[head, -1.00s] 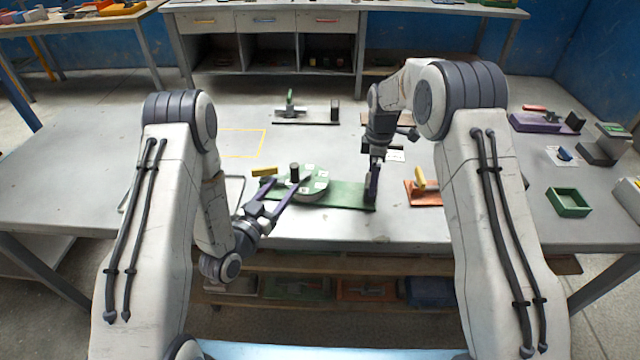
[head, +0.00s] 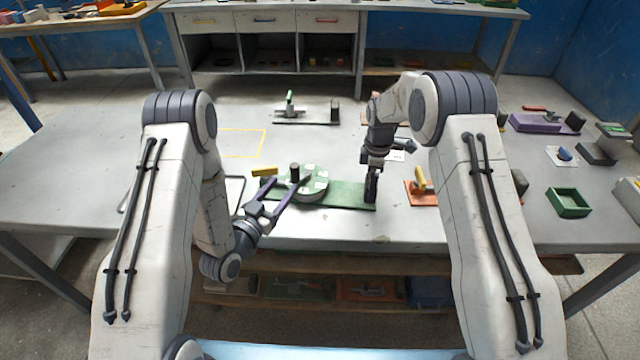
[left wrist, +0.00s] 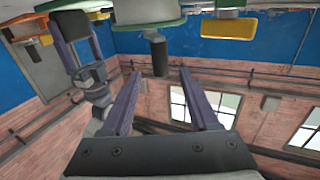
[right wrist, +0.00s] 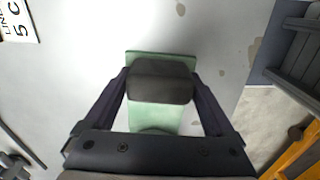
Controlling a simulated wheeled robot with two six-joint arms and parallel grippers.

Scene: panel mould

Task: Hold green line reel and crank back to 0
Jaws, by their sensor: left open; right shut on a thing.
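My right gripper (head: 371,182) is shut on the dark block (right wrist: 160,81) at the right end of the base plate. The reel's reading is too small to tell.
A yellow block (head: 264,171) lies just left of the reel. An orange plate with a yellow handle (head: 420,180) is right of my right gripper. A grey plate fixture (head: 305,117) stands behind, and a green open box (head: 569,203) at right.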

